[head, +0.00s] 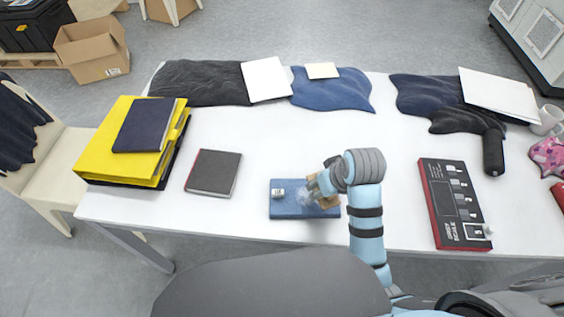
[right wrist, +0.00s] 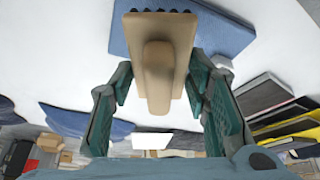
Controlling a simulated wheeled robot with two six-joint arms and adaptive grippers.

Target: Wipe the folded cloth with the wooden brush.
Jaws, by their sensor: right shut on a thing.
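The folded cloth (head: 290,210) is blue and lies flat near the front edge of the white table, with a small label and a pale, whitish patch on it. My right gripper (head: 320,187) is over the cloth's right part. It is shut on the handle of the wooden brush, which is mostly hidden behind the gripper in the head view. In the right wrist view the tan brush (right wrist: 155,50) sits between the fingers, its dark bristles toward the blue cloth (right wrist: 228,35). I cannot tell whether the bristles touch it. My left gripper is not in view.
A dark book (head: 213,173) and yellow binders (head: 125,155) lie left of the cloth. A red-and-black scale board (head: 453,205) lies to the right. Dark and blue garments (head: 332,92) line the back edge. The table's middle is clear.

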